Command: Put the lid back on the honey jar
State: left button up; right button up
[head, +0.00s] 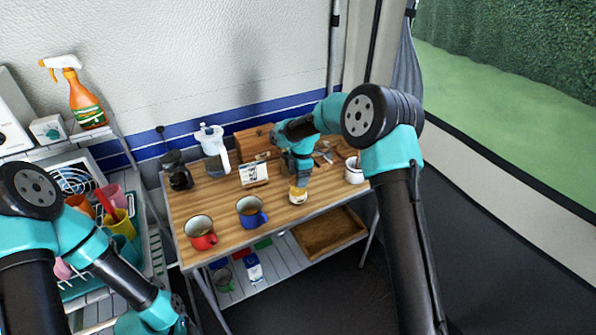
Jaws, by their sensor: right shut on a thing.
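The honey jar (298,197), small with a yellow upper part and a pale label, stands upright near the front edge of the wooden table. My right gripper (299,183) points down directly over the jar and is shut on the lid. The lid itself is mostly hidden by the fingers and too small to make out. I cannot tell whether it touches the jar's rim. My left arm is at the lower left, and its fingers are out of the picture.
A red mug (201,236) and a blue mug (251,214) stand left of the jar. A white mug (353,172) is to the right. A clear pitcher (214,160), a dark grinder (176,174) and a wooden box (253,141) are behind. Bare wooden table (225,205) lies between them.

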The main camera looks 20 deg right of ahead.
jog(key=shift+f, duration=0.6)
jog(key=shift+f, duration=0.2)
dwell(1.5)
jog(key=o, duration=1)
jog(key=shift+r, duration=0.1)
jog(key=shift+r, duration=3.4)
jog(key=shift+c, duration=0.4)
